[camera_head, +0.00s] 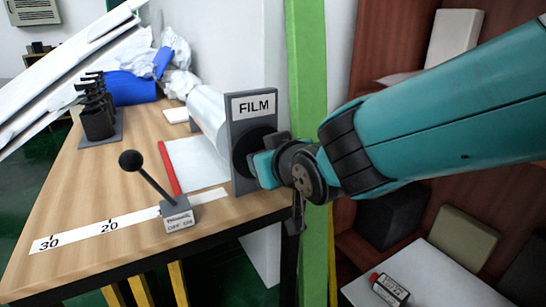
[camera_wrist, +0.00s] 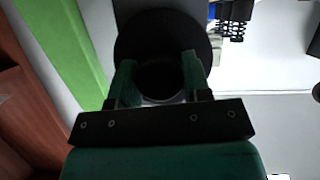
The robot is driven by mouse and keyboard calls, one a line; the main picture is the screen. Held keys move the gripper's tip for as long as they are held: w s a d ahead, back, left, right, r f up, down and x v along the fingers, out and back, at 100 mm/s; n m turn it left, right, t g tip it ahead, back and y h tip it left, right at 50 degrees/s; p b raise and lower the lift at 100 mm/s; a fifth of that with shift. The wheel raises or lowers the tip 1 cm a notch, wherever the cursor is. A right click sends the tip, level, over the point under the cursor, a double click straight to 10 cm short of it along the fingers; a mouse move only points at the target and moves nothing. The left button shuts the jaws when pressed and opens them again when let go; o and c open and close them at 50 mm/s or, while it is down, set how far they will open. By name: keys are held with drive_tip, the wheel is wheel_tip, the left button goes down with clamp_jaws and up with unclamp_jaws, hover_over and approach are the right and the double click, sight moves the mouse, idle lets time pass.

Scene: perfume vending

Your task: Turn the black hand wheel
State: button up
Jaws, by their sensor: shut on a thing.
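The black hand wheel (camera_head: 241,151) sits on the face of a grey upright plate (camera_head: 240,113) labelled FILM, at the right end of the wooden table. It is partly hidden by my gripper in the head view. In the wrist view the wheel (camera_wrist: 213,50) is a dark disc straight ahead with a round hub (camera_wrist: 163,78). My gripper (camera_wrist: 160,75) has one finger on each side of the hub and is shut on it. In the head view my gripper (camera_head: 262,165) reaches the wheel from the right.
A green post (camera_head: 306,60) stands close behind my wrist. A lever with a black knob (camera_head: 131,160) stands on the wooden table (camera_head: 90,190), beside a number strip (camera_head: 80,236). A film roll (camera_head: 208,108) lies behind the plate. Shelves with boxes are at the right.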

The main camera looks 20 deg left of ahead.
drive_tip(key=n+t, duration=0.1)
drive_tip(key=n, duration=0.1)
drive_tip(key=n+t+h, duration=0.1)
drive_tip(key=n, duration=0.1)
drive_tip(key=shift+s+a+f+t+h, duration=0.1)
drive_tip(key=shift+t+h, duration=0.2)
drive_tip(key=shift+t, duration=0.1)
drive_tip(key=n+t, duration=0.2)
drive_tip(key=n, duration=0.2)
drive_tip(key=shift+h, duration=0.3)
drive_tip(key=shift+n, duration=0.4)
drive_tip(key=o, duration=0.9)
